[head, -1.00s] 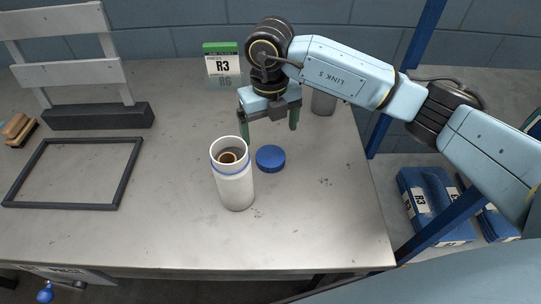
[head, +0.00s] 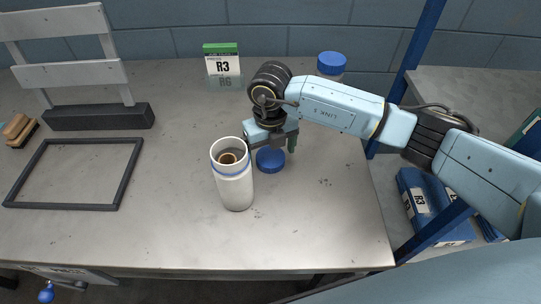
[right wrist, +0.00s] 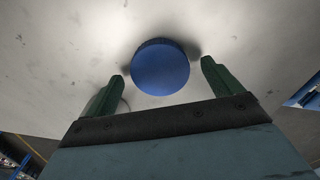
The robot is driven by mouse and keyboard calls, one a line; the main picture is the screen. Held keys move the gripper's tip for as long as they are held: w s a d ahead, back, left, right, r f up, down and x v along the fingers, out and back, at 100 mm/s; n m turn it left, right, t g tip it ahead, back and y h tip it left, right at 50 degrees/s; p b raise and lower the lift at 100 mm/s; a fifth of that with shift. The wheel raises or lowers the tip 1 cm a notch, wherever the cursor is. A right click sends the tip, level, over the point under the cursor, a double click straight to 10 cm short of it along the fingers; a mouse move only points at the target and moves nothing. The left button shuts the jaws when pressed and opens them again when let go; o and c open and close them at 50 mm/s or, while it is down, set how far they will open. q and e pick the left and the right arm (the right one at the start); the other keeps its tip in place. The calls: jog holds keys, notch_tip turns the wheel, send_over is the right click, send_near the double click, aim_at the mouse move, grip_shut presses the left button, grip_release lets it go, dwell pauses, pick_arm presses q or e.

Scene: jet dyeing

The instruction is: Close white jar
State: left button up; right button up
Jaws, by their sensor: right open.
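The white jar (head: 234,184) stands upright and open on the table, with a blue ring below its rim and something brown inside. A round blue lid (head: 270,161) lies flat on the table just right of the jar. My right gripper (head: 272,147) is low over the lid, behind and right of the jar. In the right wrist view the blue lid (right wrist: 160,68) lies ahead of and between the two green fingers, with gaps on both sides. The right gripper is open and holds nothing. My left gripper is not in view.
A second container with a blue lid (head: 331,64) stands at the back right, partly behind my arm. A dark frame (head: 76,171) lies on the left. The table (head: 310,230) is clear in front.

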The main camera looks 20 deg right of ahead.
aim_at(270, 156)
jog(key=shift+f, duration=0.35)
jog(key=c, duration=1.1)
jog(key=shift+o, duration=0.2)
notch_tip(270, 156, up, 10)
